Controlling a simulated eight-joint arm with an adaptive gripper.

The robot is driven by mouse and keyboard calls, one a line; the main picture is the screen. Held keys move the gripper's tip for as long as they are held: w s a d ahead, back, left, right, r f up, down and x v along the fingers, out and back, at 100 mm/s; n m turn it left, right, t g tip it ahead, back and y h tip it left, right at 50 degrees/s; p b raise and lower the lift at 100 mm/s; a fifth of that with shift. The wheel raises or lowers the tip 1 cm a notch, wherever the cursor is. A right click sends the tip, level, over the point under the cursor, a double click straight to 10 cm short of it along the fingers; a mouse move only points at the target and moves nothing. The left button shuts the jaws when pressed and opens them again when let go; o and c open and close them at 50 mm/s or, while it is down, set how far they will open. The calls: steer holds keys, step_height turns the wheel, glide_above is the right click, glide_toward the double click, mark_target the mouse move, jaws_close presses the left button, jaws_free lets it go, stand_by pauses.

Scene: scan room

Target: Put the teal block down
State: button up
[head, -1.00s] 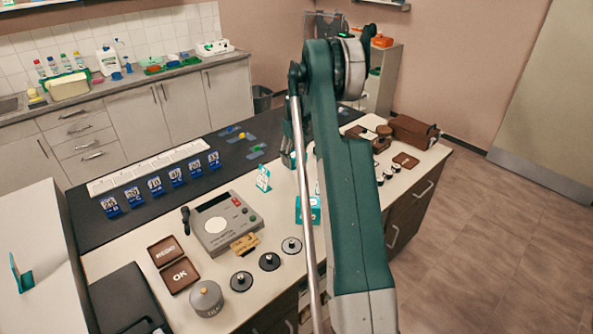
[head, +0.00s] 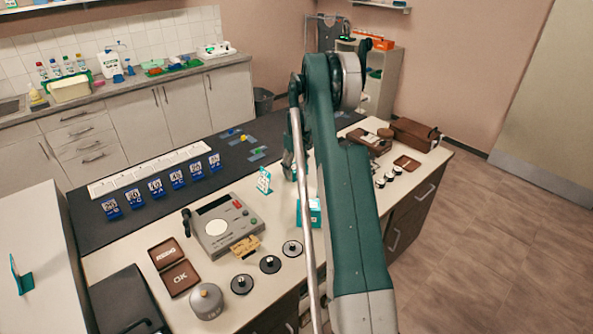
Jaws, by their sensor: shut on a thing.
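My gripper (head: 289,166) shows only in part, beside the thin silver rod of my arm, over the far half of the bench. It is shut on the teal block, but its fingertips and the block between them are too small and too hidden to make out. A teal box-shaped thing (head: 316,212) stands on the pale bench top (head: 282,222), nearer than the gripper and partly covered by my arm. A small white and teal card stand (head: 264,180) is just left of the gripper.
A grey device (head: 225,228), black discs (head: 270,264), a grey canister (head: 206,301) and brown trays (head: 180,277) occupy the near left bench. Blue number stands (head: 156,187) line the dark mat (head: 95,229). Brown cases (head: 415,133) are at the far right.

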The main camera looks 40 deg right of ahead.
mark_target(296, 166)
steer(key=shift+f, duration=0.2)
steer(key=o, duration=1.1)
steer(key=shift+r, duration=0.1)
step_height(296, 166, up, 12)
steer(key=shift+p, duration=0.35)
stand_by(0.3)
